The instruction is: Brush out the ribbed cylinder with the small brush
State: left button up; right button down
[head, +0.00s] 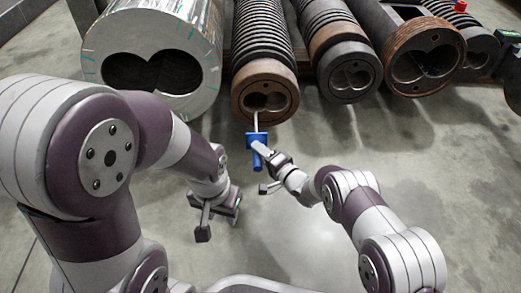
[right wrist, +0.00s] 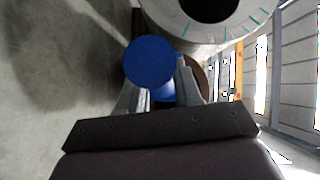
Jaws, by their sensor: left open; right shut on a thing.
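The ribbed cylinder (head: 261,38) lies with its rusty brown end face (head: 240,97) toward me; two joined bores open in that face. The small brush has a blue handle (head: 257,161) with a blue guard and a pale rod (head: 256,121) that reaches up to the bore opening. The brush's head is not visible, apparently inside the bore. My right gripper (head: 264,167) is shut on the blue handle just in front of the cylinder. In the right wrist view, a blue round part (right wrist: 150,62) shows between its fingers. My left gripper (head: 219,222) is open and empty, low to the left.
A large shiny metal barrel (head: 150,30) with a twin bore lies to the left. Other ribbed cylinders (head: 348,72) and a rusty flanged barrel (head: 424,60) lie to the right. The concrete floor (head: 330,130) in front is clear.

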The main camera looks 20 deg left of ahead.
aim_at(261, 171)
jog(key=shift+s+d+r+p, duration=0.15)
jog(key=shift+s+d+p, duration=0.05)
jog(key=shift+s+p, duration=0.5)
jog(key=shift+s+d+r+p, duration=0.1)
jog(key=shift+s+d+p, duration=0.1)
jog(key=shift+s+p, duration=0.4)
jog(key=shift+s+d+f, duration=0.15)
jog(key=shift+s+f, duration=0.05)
jog(key=shift+s, duration=0.3)
jog(key=shift+s+d+r+p, duration=0.15)
jog(key=shift+s+p, duration=0.15)
jog(key=shift+p, duration=0.25)
jog(key=shift+s+d+p, duration=0.15)
jog(key=shift+s+p, duration=0.45)
jog(key=shift+s, duration=0.05)
jog(key=shift+s+d+p, duration=0.25)
jog(key=shift+s+p, duration=0.2)
jog(key=shift+s, duration=0.4)
